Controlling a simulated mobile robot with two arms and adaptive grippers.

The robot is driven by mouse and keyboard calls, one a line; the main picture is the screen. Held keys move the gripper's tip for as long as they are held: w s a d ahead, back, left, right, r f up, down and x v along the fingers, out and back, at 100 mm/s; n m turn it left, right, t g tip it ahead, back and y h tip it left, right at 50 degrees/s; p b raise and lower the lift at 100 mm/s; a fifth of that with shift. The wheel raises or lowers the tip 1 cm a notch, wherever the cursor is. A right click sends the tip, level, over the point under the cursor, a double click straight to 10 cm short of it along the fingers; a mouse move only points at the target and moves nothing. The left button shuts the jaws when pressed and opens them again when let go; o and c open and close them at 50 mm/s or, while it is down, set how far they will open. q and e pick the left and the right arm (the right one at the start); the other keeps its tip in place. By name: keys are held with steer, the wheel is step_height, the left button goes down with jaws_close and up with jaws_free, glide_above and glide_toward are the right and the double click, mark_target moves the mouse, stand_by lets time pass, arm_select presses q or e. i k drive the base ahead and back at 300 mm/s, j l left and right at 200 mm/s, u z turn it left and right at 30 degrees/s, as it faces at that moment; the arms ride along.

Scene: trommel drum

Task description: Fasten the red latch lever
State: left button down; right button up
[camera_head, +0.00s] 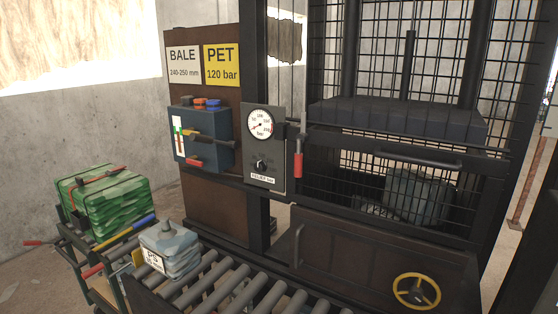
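The red latch lever (298,165) hangs upright, with its red grip pointing down, at the left edge of the baler's mesh door (330,160). It is just right of the gauge panel (280,110). A dark latch piece shows above the grip. Whether the latch is engaged cannot be told from here. Neither of my grippers is in view.
A blue control box (212,150) with levers is left of the gauge panel. Below are a dark lower door (350,250) with a yellow handwheel (417,291) and a roller conveyor (230,290) carrying a grey bale (172,250). A green bale (110,205) sits at left.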

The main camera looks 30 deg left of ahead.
mark_target(302, 137)
steer(key=u, duration=0.95)
steer(key=j+u, duration=0.1)
steer(key=j, duration=0.3)
